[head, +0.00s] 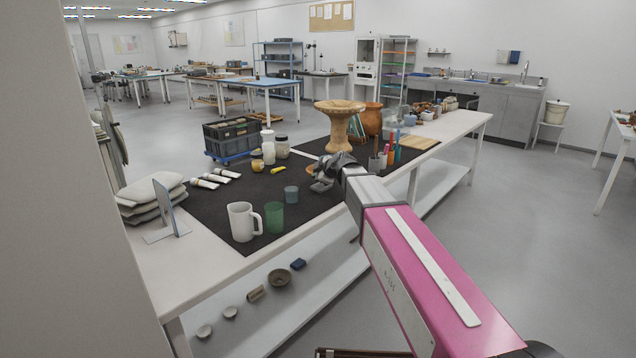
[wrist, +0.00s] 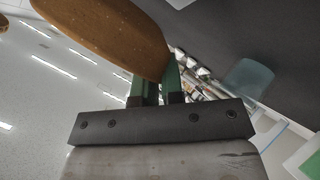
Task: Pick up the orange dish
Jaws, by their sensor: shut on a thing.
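The orange dish (wrist: 115,32) fills the upper left of the wrist view, brown-orange with a curved rim. My gripper (wrist: 155,88) is shut on its edge, with green fingers at the dish's lower right end. In the head view my gripper (head: 322,180) is over the black mat (head: 245,196), and only a small orange part of the dish (head: 310,169) shows beside it. Most of the dish is hidden there by the gripper. I cannot tell from the head view whether it touches the mat.
A grey cup (head: 291,194), a green cup (head: 274,217) and a white mug (head: 241,221) stand on the near mat. A tall pedestal vessel (head: 339,125) stands behind my gripper. Holders with pens (head: 385,153) are to its right. A grey crate (head: 231,139) is at the back left.

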